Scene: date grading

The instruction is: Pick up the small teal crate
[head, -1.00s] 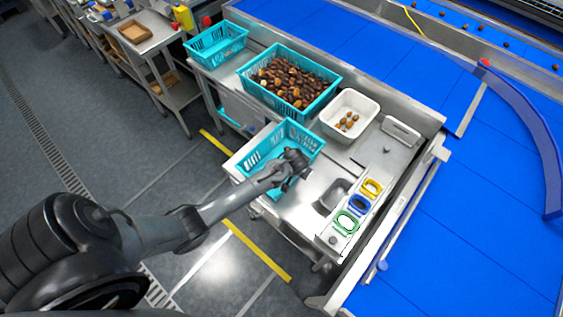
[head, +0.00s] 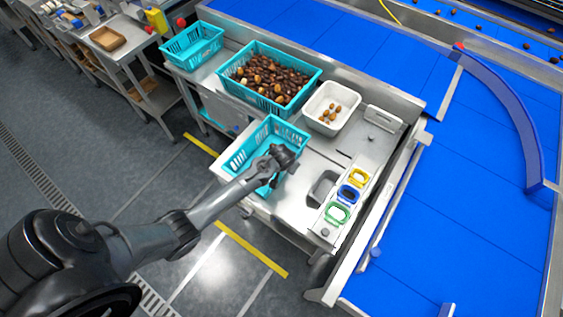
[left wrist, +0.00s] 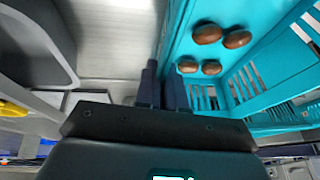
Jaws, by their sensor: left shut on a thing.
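The small teal crate (head: 238,153) stands at the front left of the steel bench, below the larger crate in the head view. My left gripper (head: 285,158) is at its right-hand wall, with my arm reaching across the crate. In the left wrist view the fingers (left wrist: 163,92) are shut on the wall of the small teal crate (left wrist: 248,20), one on each side. Several brown dates (left wrist: 222,38) lie inside it. It appears to rest on the bench; any gap beneath is hidden. My right gripper is not in view.
A large teal crate full of dates (head: 313,86), another teal crate (head: 218,42) and a white tub with a few dates (head: 349,114) stand behind. Green (head: 338,213), blue and yellow frames lie at the right. A blue conveyor (head: 450,240) runs beyond the bench.

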